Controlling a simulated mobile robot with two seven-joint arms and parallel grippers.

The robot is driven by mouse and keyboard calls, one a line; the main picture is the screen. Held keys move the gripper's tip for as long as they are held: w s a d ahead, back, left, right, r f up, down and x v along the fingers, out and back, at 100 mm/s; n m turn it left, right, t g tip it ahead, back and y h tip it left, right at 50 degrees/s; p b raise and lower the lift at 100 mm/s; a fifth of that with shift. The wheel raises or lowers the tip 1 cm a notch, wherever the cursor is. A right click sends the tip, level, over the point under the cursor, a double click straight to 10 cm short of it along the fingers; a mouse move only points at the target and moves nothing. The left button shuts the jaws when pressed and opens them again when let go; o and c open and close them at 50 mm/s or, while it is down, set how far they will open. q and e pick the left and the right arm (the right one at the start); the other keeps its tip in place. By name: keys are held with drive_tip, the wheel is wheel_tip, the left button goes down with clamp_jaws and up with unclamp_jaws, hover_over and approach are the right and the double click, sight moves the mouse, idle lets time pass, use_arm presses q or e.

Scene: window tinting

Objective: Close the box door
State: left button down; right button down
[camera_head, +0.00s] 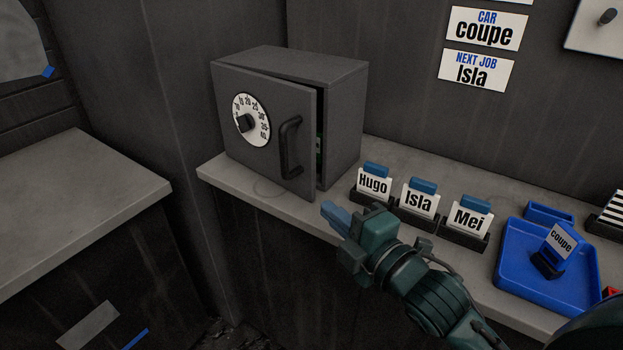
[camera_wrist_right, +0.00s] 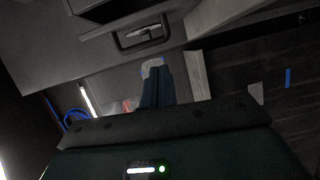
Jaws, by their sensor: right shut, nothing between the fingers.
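The grey box (camera_head: 343,125) stands on the shelf along the wall. Its door (camera_head: 270,110) carries a white dial and a dark bar handle (camera_head: 290,147), and hangs slightly ajar with a narrow dark gap along its right edge. My right gripper (camera_head: 332,212) is shut and empty, in front of and below the door's lower right corner, apart from the handle. In the right wrist view the gripper fingers (camera_wrist_right: 154,85) are together, and a handle (camera_wrist_right: 142,35) shows beyond them. My left gripper is not in view.
Card holders marked Hugo (camera_head: 373,184), Isla (camera_head: 420,198) and Mei (camera_head: 468,218) stand right of the box. A blue tray (camera_head: 520,285) with a coupe tag is further right. A lower grey counter (camera_head: 70,200) is at left.

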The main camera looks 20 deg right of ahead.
drive_tip(key=r, duration=0.1)
approach(281, 146)
drive_tip(key=shift+n, duration=0.4)
drive_tip(key=w+f, duration=0.2)
drive_tip(key=w+a+f+p, duration=0.1)
drive_tip(key=w+f, duration=0.1)
drive_tip(key=w, duration=0.1)
drive_tip(key=shift+w+a+f, duration=0.15)
drive_tip(key=shift+w+f, duration=0.1)
drive_tip(key=shift+f, duration=0.05)
drive_tip(key=shift+w+d+f, duration=0.1)
drive_tip(key=shift+w+d, duration=0.35)
drive_tip(key=shift+d, duration=0.4)
drive_tip(key=shift+w+d, duration=0.45)
drive_tip(key=shift+d, duration=0.45)
